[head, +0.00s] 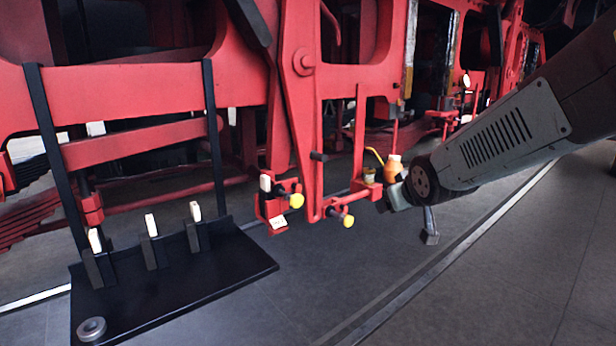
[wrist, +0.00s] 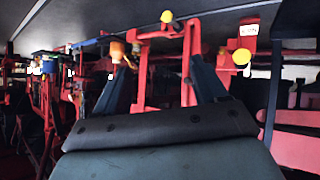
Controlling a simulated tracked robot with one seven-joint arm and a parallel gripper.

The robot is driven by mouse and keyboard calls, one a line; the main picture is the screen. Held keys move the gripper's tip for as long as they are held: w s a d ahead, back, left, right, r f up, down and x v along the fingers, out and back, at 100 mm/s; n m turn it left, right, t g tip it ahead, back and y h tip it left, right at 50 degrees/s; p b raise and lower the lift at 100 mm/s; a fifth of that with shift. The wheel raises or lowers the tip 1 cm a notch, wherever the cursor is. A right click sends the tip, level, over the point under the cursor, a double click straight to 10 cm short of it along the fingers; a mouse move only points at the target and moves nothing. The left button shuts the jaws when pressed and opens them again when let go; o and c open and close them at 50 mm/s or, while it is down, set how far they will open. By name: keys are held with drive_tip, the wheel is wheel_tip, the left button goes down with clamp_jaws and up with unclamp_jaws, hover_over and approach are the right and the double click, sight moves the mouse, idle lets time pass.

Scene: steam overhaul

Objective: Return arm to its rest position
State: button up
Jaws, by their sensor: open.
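My arm (head: 510,135) reaches in from the right in the head view, and my gripper (head: 413,213) hangs at its end, low beside the red frame. In the wrist view the two fingers of my gripper (wrist: 162,82) stand apart with nothing held between them. The red linkage with yellow knobs shows behind and between the fingers there. The wrist picture appears upside down, with the floor at the top. In the head view part of my gripper is hidden by the wrist.
An orange bottle (head: 393,169) stands close beside my gripper. Red brackets carry two yellow knobs (head: 297,201) (head: 348,221) to its left. A black stand (head: 180,292) with several white-topped posts is at lower left. Open grey floor (head: 480,285) lies at lower right.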

drive_tip(key=s+d+r+m+g, duration=0.1)
drive_tip(key=s+g, duration=0.1)
drive_tip(key=s, duration=0.8)
drive_tip(key=s+d+r+m+g, duration=0.2)
drive_tip(key=s+g, duration=0.1)
drive_tip(key=s, duration=0.7)
drive_tip(key=shift+s+d+r+m+h, duration=0.15)
drive_tip(key=shift+d+r+m+h, duration=0.05)
drive_tip(key=shift+r+m+h, duration=0.1)
